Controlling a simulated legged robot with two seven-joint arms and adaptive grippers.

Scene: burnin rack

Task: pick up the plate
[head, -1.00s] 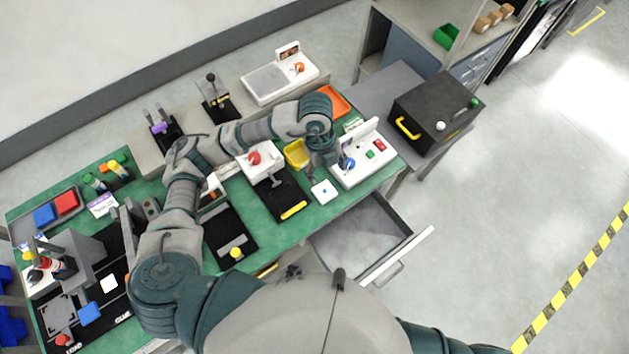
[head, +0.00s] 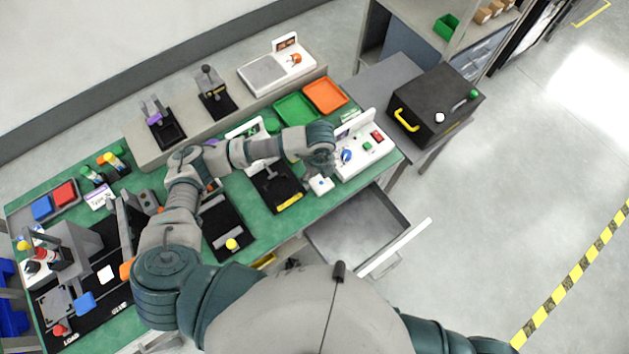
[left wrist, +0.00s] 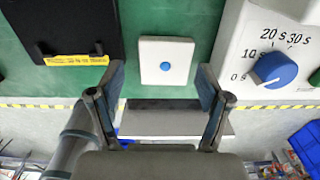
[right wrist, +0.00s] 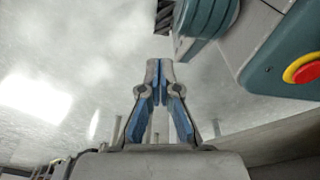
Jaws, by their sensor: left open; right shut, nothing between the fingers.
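The plate is a small white square with a blue dot (head: 323,187) on the green bench top, near its front edge. It also shows in the left wrist view (left wrist: 166,72), lying flat between the black fixture and the white timer box. My left gripper (head: 319,176) is just over it, partly hiding it in the head view. In the left wrist view my left gripper (left wrist: 162,80) is open, with one fingertip on either side of the plate's near part; contact cannot be told. My right gripper (right wrist: 160,66) is shut and empty, away from the bench over the floor.
The white timer box with a blue knob (left wrist: 272,68) stands close to the right of the plate. A black fixture with a yellow strip (head: 277,188) is close on the left. An open drawer (head: 360,228) sticks out below the bench edge. Green and orange trays (head: 325,96) lie behind.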

